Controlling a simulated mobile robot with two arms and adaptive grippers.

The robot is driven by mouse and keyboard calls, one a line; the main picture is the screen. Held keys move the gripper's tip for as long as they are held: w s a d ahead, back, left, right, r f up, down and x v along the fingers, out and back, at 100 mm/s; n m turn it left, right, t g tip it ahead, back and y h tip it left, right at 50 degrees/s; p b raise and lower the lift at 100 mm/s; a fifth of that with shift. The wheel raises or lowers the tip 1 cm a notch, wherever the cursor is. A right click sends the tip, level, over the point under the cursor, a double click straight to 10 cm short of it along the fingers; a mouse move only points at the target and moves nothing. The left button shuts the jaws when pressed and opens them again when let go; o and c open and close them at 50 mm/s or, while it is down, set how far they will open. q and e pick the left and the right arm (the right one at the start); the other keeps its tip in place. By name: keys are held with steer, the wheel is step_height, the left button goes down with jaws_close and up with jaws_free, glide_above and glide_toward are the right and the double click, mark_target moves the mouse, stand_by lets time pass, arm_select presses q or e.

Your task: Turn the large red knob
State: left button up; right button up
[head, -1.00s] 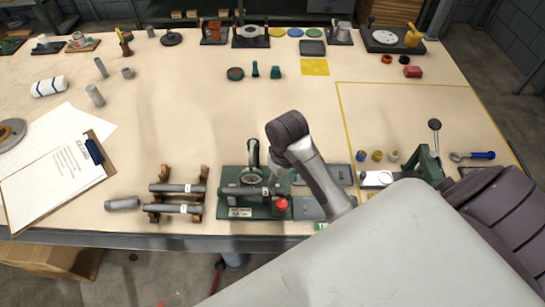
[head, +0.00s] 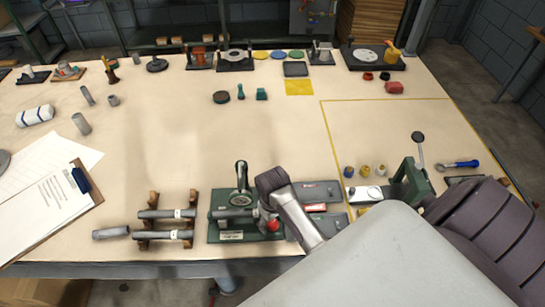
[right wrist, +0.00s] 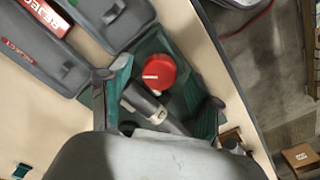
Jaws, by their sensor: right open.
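The large red knob (head: 274,226) sits at the right front of a green fixture (head: 218,236) near the table's front edge. In the right wrist view the red knob (right wrist: 159,72) is seen with a white mark on its face, beside a grey cylinder (right wrist: 145,102). My right gripper (right wrist: 165,86) is open, its two teal-lined fingers on either side of the knob and cylinder. I cannot tell whether they touch. In the head view my right arm is over the fixture's right side and hides its fingers. My left gripper is not in view.
Grey trays (head: 322,191) lie right of the fixture, one with a red label. A stand with grey cylinders (head: 166,213) is to its left. A green lever press (head: 410,180) stands at right. The table's middle is mostly clear.

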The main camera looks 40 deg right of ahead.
steer(key=shift+f, duration=0.2)
steer(key=c, duration=1.1)
steer(key=shift+c, duration=0.2)
steer(key=shift+m, duration=0.3)
steer(key=m, duration=0.3)
steer(key=shift+w+r+m, duration=0.1)
steer(key=shift+m, duration=1.9)
steer(key=o, duration=1.1)
